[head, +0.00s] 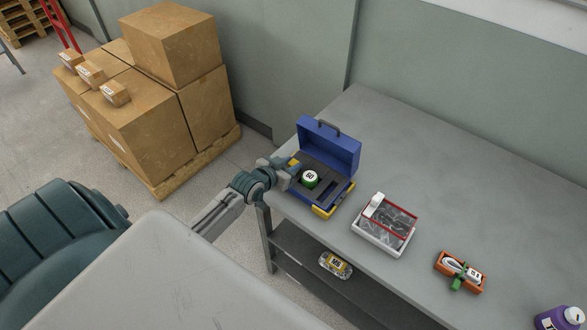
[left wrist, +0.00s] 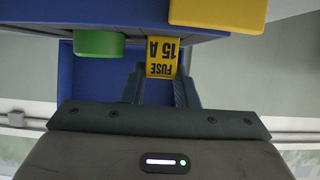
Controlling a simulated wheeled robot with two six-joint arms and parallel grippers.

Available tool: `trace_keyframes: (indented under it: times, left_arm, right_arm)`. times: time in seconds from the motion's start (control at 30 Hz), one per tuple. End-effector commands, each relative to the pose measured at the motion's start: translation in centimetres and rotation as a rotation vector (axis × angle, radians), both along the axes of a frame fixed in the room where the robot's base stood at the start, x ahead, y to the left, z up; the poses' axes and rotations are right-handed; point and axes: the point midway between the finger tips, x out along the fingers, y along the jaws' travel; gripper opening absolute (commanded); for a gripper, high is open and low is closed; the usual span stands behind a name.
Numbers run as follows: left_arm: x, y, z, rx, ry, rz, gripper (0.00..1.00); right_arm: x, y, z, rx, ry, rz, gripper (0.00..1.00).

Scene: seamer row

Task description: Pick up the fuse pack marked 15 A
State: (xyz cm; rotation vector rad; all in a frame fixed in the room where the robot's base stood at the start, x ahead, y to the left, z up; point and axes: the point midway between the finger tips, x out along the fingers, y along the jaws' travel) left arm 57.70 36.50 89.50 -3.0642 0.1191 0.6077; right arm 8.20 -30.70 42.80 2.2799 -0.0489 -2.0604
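The fuse pack (left wrist: 162,57) is yellow with black print reading "FUSE 15 A", upside down in the left wrist view. In the head view, a small yellow piece of it (head: 294,163) shows at the left side of the open blue case (head: 341,150). My left gripper (head: 287,169) is at that side of the case. In the left wrist view, its two fingers (left wrist: 161,80) stand on either side of the pack, very close to it. I cannot tell whether they press on it. My right gripper is not in view.
To the right on the grey table (head: 420,150) are a white tray (head: 378,240), an orange tray (head: 447,272) and a purple bottle (head: 558,318). Boxes (head: 150,130) stand on a pallet at left.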

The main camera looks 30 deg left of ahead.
Motion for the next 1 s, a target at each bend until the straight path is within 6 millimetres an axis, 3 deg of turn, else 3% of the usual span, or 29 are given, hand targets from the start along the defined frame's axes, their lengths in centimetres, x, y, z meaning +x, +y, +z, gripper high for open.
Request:
trace_keyframes:
  times: [0.1, 0.47, 0.73, 1.0]
  left_arm:
    - [0.0, 0.0, 0.0, 0.0, 0.0, 0.0, 0.04]
    - [0.0, 0.0, 0.4, 0.002, 0.0, -0.001, 0.04]
    - [0.0, 0.0, 3.6, 0.004, -0.004, -0.003, 0.04]
    - [-1.9, 4.1, 3.6, 0.009, 0.002, -0.003, 0.04]
  right_arm:
    - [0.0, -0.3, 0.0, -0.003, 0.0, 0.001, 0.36]
    - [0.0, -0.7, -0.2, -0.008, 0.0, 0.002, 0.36]
    - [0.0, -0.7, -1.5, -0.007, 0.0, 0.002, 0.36]
    - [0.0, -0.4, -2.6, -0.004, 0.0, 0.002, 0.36]
